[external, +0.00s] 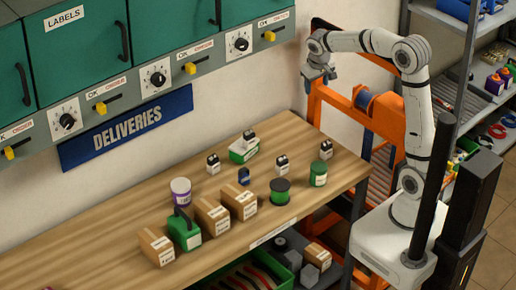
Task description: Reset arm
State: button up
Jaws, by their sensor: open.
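My gripper (319,75) is at the end of my white arm, in the upper middle of the external view. It is raised above the far right end of the wooden table (110,268), near the wall. It is open and holds nothing that I can see. My arm stands up from its base, bends at the top and reaches left, with the gripper hanging down. The gripper is clear of the objects on the table.
An orange frame (345,118) stands behind my arm. Grey shelves (470,75) are at right.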

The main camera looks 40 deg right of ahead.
jog(key=s+a+y, duration=0.1)
jog(key=s, duration=1.2)
jog(key=s+a+f+n+t+y, duration=0.1)
jog(key=s, duration=1.2)
jog(key=shift+a+f+n, duration=0.3)
jog(key=shift+o, duration=0.4)
jog(key=t+b, duration=0.1)
jog(key=b, duration=0.6)
send_over(249, 133)
jog(key=s, duration=0.2)
jog(key=f, duration=1.2)
jog(key=shift+s+f, duration=0.2)
jog(key=shift+f, duration=0.15)
jog(key=shift+p+x, duration=1.2)
jog(key=shift+x, duration=2.75)
jog(key=shift+a, duration=0.1)
jog(key=shift+c, duration=0.5)
